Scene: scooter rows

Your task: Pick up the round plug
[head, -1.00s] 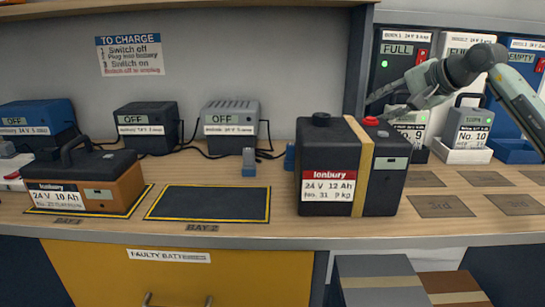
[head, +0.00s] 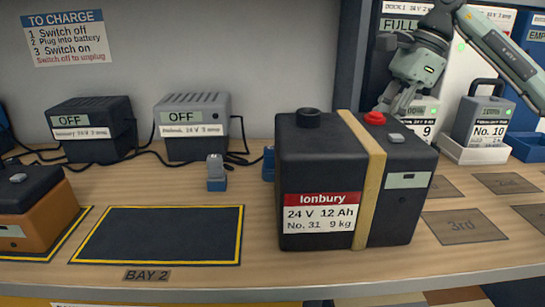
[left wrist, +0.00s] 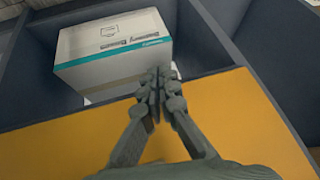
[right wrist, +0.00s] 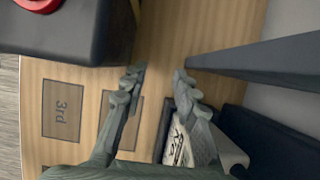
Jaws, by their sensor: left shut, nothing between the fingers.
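Two small plugs stand on the bench behind bay 2 and the big battery. One is a grey-topped plug with a blue base (head: 216,172). The other is a blue plug (head: 268,163), partly hidden behind the black Ionbury battery (head: 318,165). I cannot tell which one is round. My right gripper (head: 388,106) points down behind the battery, right of both plugs. In the right wrist view the right gripper (right wrist: 160,78) is open, with bare bench between its fingers. My left gripper (left wrist: 157,84) is shut and empty, low in front of a yellow panel.
Two chargers marked OFF (head: 90,130) (head: 192,125) stand at the back with cables. The bay 2 mat (head: 155,235) is empty. An orange battery (head: 30,208) is at the left. Battery No. 10 (head: 485,122) sits at the right. A white box (left wrist: 112,50) shows in the left wrist view.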

